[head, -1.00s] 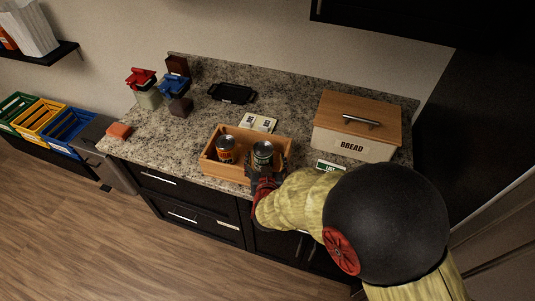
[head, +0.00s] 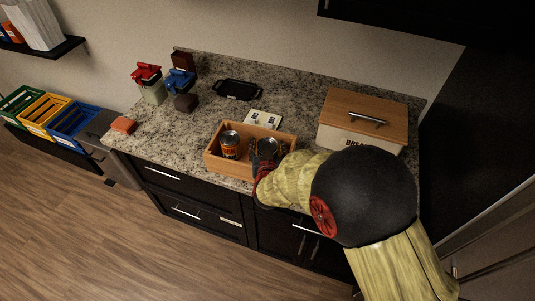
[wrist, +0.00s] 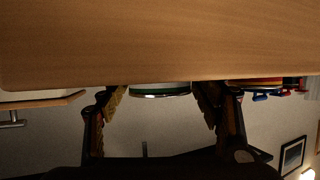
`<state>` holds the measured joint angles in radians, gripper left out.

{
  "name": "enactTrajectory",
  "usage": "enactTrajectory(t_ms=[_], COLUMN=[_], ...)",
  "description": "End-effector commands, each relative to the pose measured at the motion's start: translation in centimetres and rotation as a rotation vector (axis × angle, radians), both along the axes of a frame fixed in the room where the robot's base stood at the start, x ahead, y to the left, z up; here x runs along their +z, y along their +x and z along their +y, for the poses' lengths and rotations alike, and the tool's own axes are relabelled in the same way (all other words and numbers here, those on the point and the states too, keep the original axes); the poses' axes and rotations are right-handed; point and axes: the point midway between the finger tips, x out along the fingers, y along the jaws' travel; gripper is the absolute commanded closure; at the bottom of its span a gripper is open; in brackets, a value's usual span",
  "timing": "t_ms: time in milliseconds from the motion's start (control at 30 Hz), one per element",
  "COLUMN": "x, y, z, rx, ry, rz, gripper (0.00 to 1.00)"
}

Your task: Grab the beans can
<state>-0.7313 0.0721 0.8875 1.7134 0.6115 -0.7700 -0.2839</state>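A wooden box (head: 228,167) on the counter holds two cans. The left can has an orange label (head: 230,149). The right can (head: 267,146) has a silver top, and its green edge shows in the wrist view (wrist: 160,91). I cannot read which label says beans. My gripper (head: 266,154) reaches over the box's front edge at the right can. In the wrist view my gripper (wrist: 160,95) is open, one finger on each side of this can with small gaps. The box wall (wrist: 150,40) hides most of the can there.
A bread box (head: 350,138) with a wooden lid stands to the right. A small white card (head: 263,119) lies behind the wooden box, with a black tray (head: 238,90) further back. Red-lidded (head: 150,85) and blue-lidded (head: 180,80) containers stand at the back left.

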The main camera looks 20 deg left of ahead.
Motion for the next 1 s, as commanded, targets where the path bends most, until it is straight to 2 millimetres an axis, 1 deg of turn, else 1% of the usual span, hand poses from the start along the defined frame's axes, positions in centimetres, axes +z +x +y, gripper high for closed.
enactTrajectory(t_ms=[67,900,1000], x=[-0.01,-0.01,0.15], y=[-0.01,-0.02,0.05], z=[0.0,0.0,0.05], rx=[0.0,0.0,0.0], ry=[0.0,0.0,0.001], rz=[0.0,0.0,-0.003], gripper=[0.42,0.9,0.9])
